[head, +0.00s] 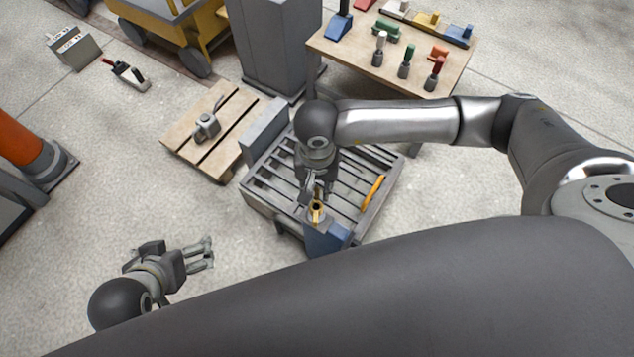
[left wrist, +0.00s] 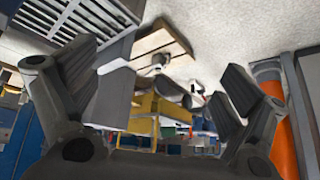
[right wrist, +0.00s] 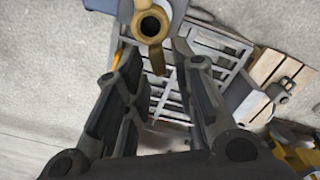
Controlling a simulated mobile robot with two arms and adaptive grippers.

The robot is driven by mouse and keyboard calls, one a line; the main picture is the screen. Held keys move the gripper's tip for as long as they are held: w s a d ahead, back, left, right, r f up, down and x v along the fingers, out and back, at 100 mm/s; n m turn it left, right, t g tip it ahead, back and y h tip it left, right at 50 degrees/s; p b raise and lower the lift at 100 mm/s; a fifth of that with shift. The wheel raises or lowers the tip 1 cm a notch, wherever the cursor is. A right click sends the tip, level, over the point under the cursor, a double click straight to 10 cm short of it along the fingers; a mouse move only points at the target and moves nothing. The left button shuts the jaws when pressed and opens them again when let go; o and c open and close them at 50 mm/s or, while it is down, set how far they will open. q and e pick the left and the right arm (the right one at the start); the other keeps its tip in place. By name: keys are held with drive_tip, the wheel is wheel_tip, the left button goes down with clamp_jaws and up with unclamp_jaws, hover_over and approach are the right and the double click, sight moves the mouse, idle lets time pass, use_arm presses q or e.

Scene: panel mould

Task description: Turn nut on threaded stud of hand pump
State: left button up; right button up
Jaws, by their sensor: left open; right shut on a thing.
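A brass-coloured nut (head: 317,207) with a dark round hole and a short tab sits on a grey mount beside a blue block (head: 328,238). These stand at the front edge of a slatted metal table. The right wrist view shows the nut (right wrist: 151,24) from close by, its tab between the fingers. I cannot make out the stud's thread. My left gripper (head: 205,253) is open and empty, above the floor at the lower left, well apart from the table.
The slatted table (head: 265,208) also carries an orange bar (head: 374,192). A wooden pallet (head: 187,151) with a grey fitting (head: 207,126) lies left of it. A wooden bench (head: 458,62) with coloured tools stands behind. The floor between my left gripper and the table is clear.

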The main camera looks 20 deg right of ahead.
use_arm(q)
drive_tip(key=shift+w, duration=0.15)
drive_tip(key=shift+w+d+r+t, duration=0.2)
drive_tip(key=shift+w+r+t, duration=0.15)
drive_tip(key=shift+w, duration=0.2)
use_arm(e)
drive_tip(key=shift+f, duration=0.2)
use_arm(q)
drive_tip(key=shift+w, duration=0.1)
drive_tip(key=shift+w+d+r+t+b, duration=0.2)
drive_tip(key=shift+w+t+b, duration=0.15)
drive_tip(key=shift+w, duration=0.15)
use_arm(e)
drive_tip(key=shift+f, duration=0.15)
use_arm(q)
drive_tip(key=shift+w, duration=0.1)
drive_tip(key=shift+w+d+r, duration=0.1)
drive_tip(key=shift+w+r, duration=0.1)
drive_tip(key=shift+w, duration=0.05)
drive_tip(key=shift+w+r+t+h, duration=0.15)
drive_tip(key=shift+w+t+h, duration=0.1)
drive_tip(key=shift+t+h, duration=0.05)
use_arm(e)
drive_tip(key=shift+f, duration=0.15)
use_arm(q)
drive_tip(key=shift+w+d, duration=0.1)
